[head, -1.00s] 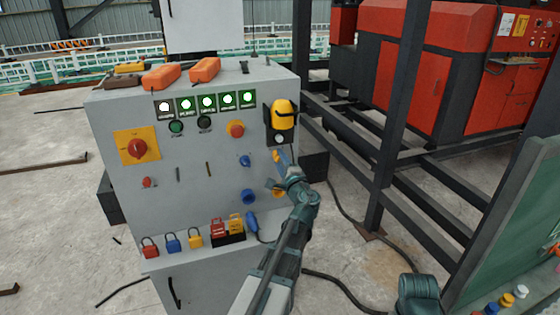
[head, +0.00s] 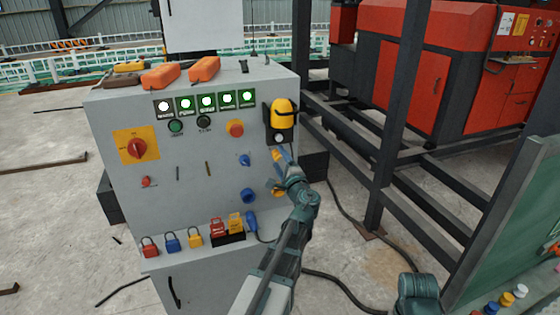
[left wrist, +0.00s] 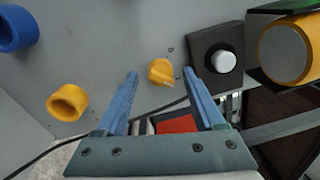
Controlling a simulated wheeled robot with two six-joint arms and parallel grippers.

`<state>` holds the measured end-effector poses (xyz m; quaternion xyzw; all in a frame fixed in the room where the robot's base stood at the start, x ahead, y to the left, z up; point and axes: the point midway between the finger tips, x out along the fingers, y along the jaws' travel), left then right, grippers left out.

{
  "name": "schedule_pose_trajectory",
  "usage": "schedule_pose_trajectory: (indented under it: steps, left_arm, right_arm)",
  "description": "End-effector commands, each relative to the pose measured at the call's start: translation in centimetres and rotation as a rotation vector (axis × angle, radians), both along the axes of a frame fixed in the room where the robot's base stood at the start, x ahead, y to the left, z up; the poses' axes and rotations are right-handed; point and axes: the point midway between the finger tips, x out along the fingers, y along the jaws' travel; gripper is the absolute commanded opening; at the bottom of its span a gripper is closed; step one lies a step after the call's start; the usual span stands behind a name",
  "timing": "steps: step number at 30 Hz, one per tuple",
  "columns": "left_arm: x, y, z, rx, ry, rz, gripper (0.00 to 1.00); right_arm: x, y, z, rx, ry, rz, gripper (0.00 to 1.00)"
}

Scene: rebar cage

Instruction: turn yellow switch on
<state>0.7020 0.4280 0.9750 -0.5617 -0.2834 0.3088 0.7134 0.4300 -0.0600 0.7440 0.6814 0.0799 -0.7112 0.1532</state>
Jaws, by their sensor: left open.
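The yellow switch (head: 277,156) is a small knob on the right side of the grey cabinet's (head: 200,240) front, below a yellow-and-black lamp unit. In the left wrist view the yellow switch (left wrist: 160,71) shows between and just beyond the blue fingertips. My left gripper (head: 286,155) is open and empty close to the panel; the left wrist view shows its fingers (left wrist: 161,76) apart on either side of the knob. I cannot tell whether a finger touches it. The arm hides part of the panel's lower right. My right gripper is not in view.
A yellow socket (left wrist: 67,102) and a blue socket (head: 248,196) are near the switch. The lamp unit (head: 281,117) juts out above it. A red rotary switch (head: 137,146) and several padlocks are further left. Dark steel posts (head: 399,110) stand to the right.

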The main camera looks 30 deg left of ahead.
Motion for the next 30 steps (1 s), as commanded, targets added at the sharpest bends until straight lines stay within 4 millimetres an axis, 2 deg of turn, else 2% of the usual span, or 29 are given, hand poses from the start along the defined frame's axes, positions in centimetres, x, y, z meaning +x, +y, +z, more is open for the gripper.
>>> schedule_pose_trajectory:
  steps: [18,24,30]
  left_arm:
    - [-7.6,-8.7,-0.7,0.0,0.001,-0.004,0.7]
    - [-8.7,-10.1,-0.8,-0.001,0.001,-0.002,0.7]
    - [-8.9,-10.4,-0.8,-0.001,0.001,-0.001,0.7]
  right_arm:
    - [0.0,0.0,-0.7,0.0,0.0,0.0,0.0]
    - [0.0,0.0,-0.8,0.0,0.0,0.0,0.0]
    - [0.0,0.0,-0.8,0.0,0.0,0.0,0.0]
